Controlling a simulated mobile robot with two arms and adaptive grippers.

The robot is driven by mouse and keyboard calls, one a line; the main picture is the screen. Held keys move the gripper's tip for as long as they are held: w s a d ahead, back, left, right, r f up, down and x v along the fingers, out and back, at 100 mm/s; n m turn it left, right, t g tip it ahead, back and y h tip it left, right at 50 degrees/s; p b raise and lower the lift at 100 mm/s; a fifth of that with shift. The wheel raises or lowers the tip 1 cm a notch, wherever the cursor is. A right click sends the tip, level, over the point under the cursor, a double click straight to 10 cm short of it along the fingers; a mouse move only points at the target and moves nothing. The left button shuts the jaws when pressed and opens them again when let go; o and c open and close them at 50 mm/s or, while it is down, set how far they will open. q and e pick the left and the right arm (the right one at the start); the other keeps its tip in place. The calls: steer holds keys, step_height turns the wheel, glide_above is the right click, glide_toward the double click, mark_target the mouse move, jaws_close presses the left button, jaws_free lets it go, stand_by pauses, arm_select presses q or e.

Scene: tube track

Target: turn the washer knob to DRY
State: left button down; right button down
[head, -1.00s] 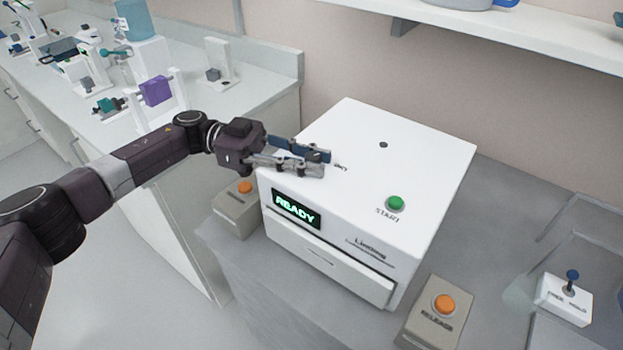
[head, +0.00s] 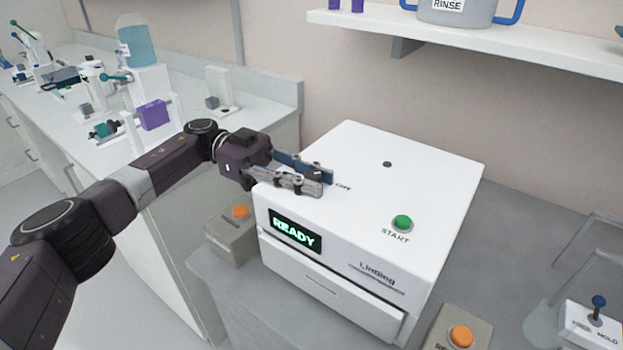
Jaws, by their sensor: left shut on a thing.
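The washer (head: 420,185) is a white box with a lit READY display (head: 294,231) on its front. A green START button (head: 402,223) and a small dark round spot are on its top. My left gripper (head: 326,182) lies low over the left part of the top, shut on the washer knob. The knob is hidden between and below the fingers, so its pointer cannot be read. A small dark label shows just right of the fingertips, too small to read surely. My right gripper is not in view.
Boxes with orange buttons stand left of the washer (head: 232,240) and at its front right (head: 457,335). A HOLD lever box (head: 592,325) is at the far right. A wall shelf (head: 480,42) holds a RINSE container (head: 455,12). A cluttered bench is at left.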

mark_target(312, 173)
arm_select(q)
steer(key=c, duration=1.7)
jaws_free()
steer(key=shift+d, duration=0.1)
steer(key=shift+r, duration=0.1)
step_height(312, 173, up, 10)
steer(key=shift+f, duration=0.1)
